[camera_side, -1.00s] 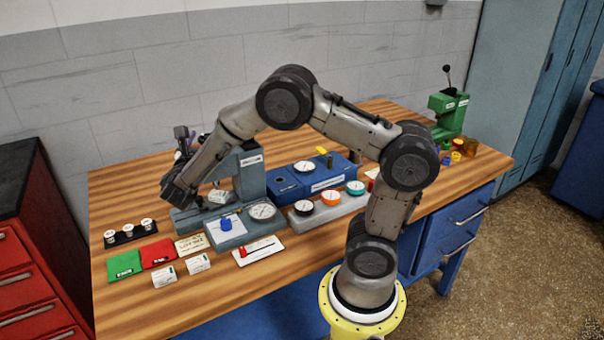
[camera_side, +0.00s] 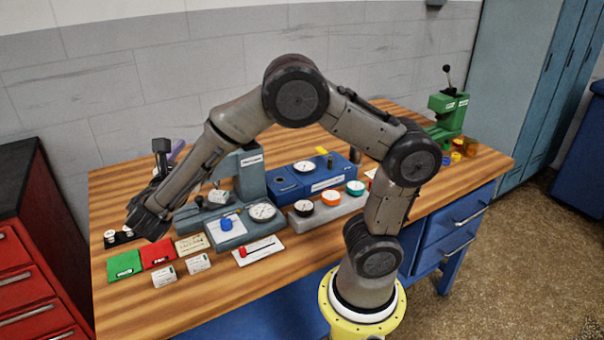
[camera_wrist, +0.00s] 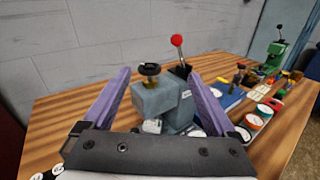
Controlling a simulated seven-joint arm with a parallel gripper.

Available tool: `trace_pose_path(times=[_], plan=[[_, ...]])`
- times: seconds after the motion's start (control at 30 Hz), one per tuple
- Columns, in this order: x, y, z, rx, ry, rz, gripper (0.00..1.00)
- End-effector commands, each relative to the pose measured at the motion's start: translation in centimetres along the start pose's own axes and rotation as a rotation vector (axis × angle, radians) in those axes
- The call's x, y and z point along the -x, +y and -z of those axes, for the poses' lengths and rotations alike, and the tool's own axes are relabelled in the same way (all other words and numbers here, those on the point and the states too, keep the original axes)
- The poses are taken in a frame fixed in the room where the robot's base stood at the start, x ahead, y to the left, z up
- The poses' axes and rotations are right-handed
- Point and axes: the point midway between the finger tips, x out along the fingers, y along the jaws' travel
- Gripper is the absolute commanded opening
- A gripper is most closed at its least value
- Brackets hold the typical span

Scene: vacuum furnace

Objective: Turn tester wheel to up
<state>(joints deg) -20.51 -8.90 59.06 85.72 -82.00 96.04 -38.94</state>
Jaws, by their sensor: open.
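The tester is a grey-blue machine standing on the wooden bench; its body (camera_wrist: 160,98) is in the middle of the wrist view, and its column (camera_side: 251,175) shows behind my arm in the side view. A dark hand wheel (camera_wrist: 150,69) sits on top of its head in the wrist view; I cannot make it out in the side view. A lever with a red ball (camera_wrist: 177,40) rises just right of it. My gripper (camera_wrist: 159,73) is open, with purple fingers left and right of the tester's head in the picture and nothing held. In the side view, my forearm hides part of the tester.
A blue block with a dial (camera_side: 290,183) and a grey strip of knobs (camera_side: 320,212) stand right of the tester. Green (camera_side: 124,265) and red (camera_side: 158,253) pads and small cards lie at front left. A green press (camera_side: 448,115) stands at far right.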

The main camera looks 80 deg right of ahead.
Motion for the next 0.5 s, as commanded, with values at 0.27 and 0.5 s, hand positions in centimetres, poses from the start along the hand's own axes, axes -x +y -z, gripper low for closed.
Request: trace_pose_path(times=[0.27,0.5], plan=[[-2.1,-2.8,-3.7,-0.112,0.066,0.09,0.92],[-3.4,-6.4,-5.9,-0.233,0.165,0.179,0.92]])
